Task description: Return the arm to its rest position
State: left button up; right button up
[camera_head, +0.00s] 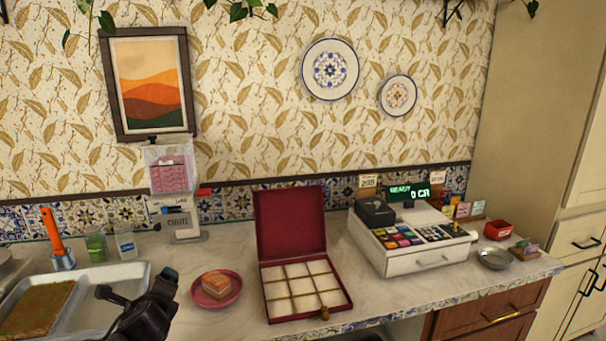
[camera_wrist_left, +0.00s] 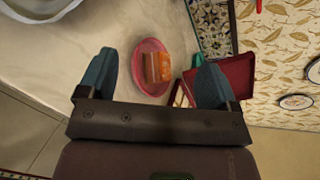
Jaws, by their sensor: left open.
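My left gripper (camera_head: 137,284) is at the lower left in the head view, above the front of the counter between the metal tray and the pink plate. In the left wrist view, its two teal fingers (camera_wrist_left: 152,70) are spread apart with nothing held between them. The pink plate (camera_head: 236,291) with an orange-brown square pastry (camera_head: 216,283) stands on the counter to the gripper's right. The plate (camera_wrist_left: 140,77) and pastry (camera_wrist_left: 157,67) also show beyond the fingers in the wrist view. My right gripper is not in view.
A metal tray (camera_head: 136,270) holding a brown-green slab (camera_head: 38,310) is at left. An open red box (camera_head: 290,222) with empty compartments stands mid-counter. A cash register (camera_head: 415,262) is right of it. Green and clear cups (camera_head: 126,245) and a dispenser (camera_head: 183,222) stand at the back.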

pick_arm(q)
jog(key=s+d+f+n+t+h, duration=0.1)
jog(key=s+d+f+n+h, duration=0.6)
jog(key=s+n, duration=0.55)
jog(key=s+a+f+n+g+y, duration=0.1)
jog(key=s+f+n, duration=0.3)
jog(key=s, duration=0.6)
jog(key=s+a+f+n+g+y, duration=0.1)
jog(key=s+f+n, duration=0.3)
jog(key=s+f, duration=0.5)
jog(key=shift+s+n+g+y, duration=0.3)
jog(key=shift+s+n+g, duration=0.05)
jog(key=shift+s+g, duration=0.1)
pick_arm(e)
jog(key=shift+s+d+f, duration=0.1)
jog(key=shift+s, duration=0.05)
pick_arm(q)
jog(key=shift+f, duration=0.1)
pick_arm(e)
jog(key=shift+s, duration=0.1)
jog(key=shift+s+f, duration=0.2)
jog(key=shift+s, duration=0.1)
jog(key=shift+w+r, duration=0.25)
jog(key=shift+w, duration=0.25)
